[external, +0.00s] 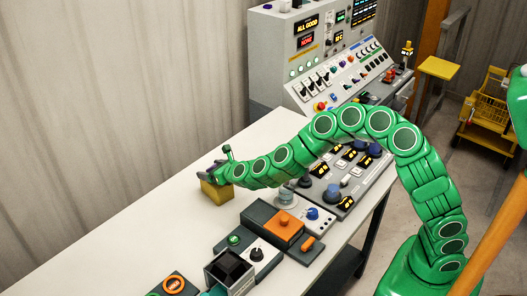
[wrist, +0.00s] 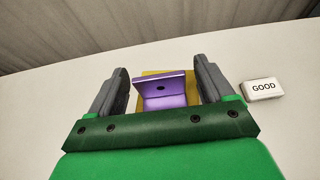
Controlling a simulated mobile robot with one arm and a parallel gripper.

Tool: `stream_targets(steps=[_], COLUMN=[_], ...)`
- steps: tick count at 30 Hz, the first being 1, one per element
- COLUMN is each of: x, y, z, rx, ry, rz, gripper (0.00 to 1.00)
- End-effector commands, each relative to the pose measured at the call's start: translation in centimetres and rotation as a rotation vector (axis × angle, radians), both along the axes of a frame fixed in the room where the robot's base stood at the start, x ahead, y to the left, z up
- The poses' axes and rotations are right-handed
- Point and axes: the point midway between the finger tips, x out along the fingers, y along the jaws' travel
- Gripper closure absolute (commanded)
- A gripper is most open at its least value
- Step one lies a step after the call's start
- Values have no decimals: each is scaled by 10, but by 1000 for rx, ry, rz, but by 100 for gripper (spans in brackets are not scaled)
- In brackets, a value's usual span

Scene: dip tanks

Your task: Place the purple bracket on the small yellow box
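The purple bracket (wrist: 166,99) shows in the wrist view between the two fingers of my gripper (wrist: 162,72). It is L-shaped, with an upright plate with a dark hole and a flat foot. Gaps show on both sides of it, so my gripper is open around it and not holding it. The small yellow box (wrist: 182,73) shows behind and beside the bracket, which appears to rest on it. In the external view the yellow box (external: 216,193) stands on the white table, with my gripper (external: 212,171) just over it. The bracket is hard to make out there.
A control console (external: 340,65) stands at the back. Button boxes (external: 283,226) and a dark bin (external: 229,270) line the right side of the white table (external: 120,240). The table's left part is clear.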

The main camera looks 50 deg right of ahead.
Motion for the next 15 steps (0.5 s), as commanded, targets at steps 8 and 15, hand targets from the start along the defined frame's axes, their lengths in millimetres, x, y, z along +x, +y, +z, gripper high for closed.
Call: stream_targets(steps=[8,15], x=[0,-7], y=[0,0], z=[0,6], rx=[0,1], ry=[0,0], rz=[0,0], gripper=[17,17])
